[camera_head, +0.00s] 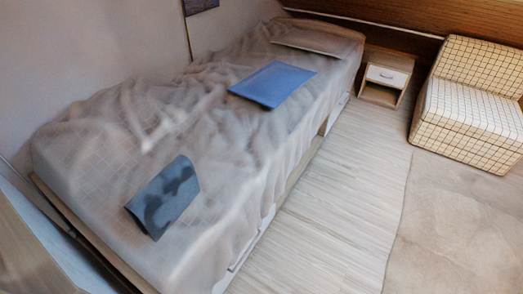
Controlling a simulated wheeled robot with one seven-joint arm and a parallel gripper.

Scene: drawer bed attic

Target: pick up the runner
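The bed (110,150) has a rumpled grey-beige checked cover and fills the left and middle of the head view. A flat blue rectangular piece (272,83) lies on the bed toward its far end. A smaller dark grey-blue piece with darker patches (163,196) lies on the near part of the bed, slightly tilted. I cannot tell for certain which of these is the runner. My gripper is not in view.
A pale wood floor (335,205) runs along the bed's right side and looks clear. A beige rug (460,235) lies at the right. A small nightstand (388,75) and a checked armchair (465,107) stand at the back right. A wooden edge (25,255) shows lower left.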

